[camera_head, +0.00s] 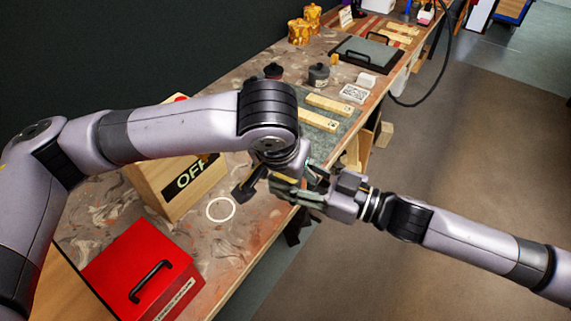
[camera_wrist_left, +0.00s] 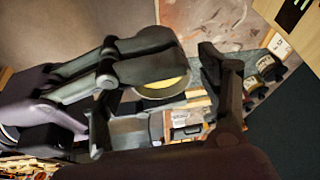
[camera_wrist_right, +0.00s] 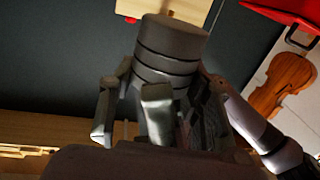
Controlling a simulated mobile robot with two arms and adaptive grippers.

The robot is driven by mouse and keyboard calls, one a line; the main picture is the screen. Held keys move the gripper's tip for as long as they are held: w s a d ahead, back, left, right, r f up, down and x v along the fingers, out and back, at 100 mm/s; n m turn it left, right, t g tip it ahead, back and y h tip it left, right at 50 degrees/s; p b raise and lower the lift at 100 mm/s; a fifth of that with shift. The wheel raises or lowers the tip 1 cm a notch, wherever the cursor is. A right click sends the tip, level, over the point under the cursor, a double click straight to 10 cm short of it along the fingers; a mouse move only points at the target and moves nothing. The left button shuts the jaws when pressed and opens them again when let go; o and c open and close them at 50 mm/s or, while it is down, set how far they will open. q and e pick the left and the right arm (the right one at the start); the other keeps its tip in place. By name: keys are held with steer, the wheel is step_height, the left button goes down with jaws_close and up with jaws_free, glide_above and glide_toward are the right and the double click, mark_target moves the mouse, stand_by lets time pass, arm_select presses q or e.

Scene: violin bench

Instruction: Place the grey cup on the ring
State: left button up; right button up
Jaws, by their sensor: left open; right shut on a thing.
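The white ring (camera_head: 208,211) lies flat on the marbled bench and looks empty in the head view. My right gripper (camera_head: 300,190) is shut on a grey cup, held above the bench to the right of the ring. The left wrist view shows a round piece with a yellow inside (camera_wrist_left: 163,87), which seems to be the cup's mouth. In the right wrist view a pale grey piece (camera_wrist_right: 158,112) sits between the right fingers. My left gripper (camera_wrist_left: 155,80) is open close around the cup; contact cannot be told. The grippers largely hide the cup in the head view.
A wooden box marked OFF (camera_head: 178,200) stands behind the ring. A red box with a black handle (camera_head: 142,270) is at the near left. Wooden strips (camera_head: 318,119), a dark lidded pot (camera_head: 319,75) and yellow canisters (camera_head: 299,32) stand farther along.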

arm_select(q)
steer(key=shift+w+f, duration=0.1)
steer(key=shift+f, duration=0.2)
steer(key=shift+c, duration=0.4)
steer(key=shift+d, duration=0.1)
steer(key=c, duration=1.2)
steer(key=shift+c, duration=0.2)
arm_select(e)
steer(key=o, duration=1.3)
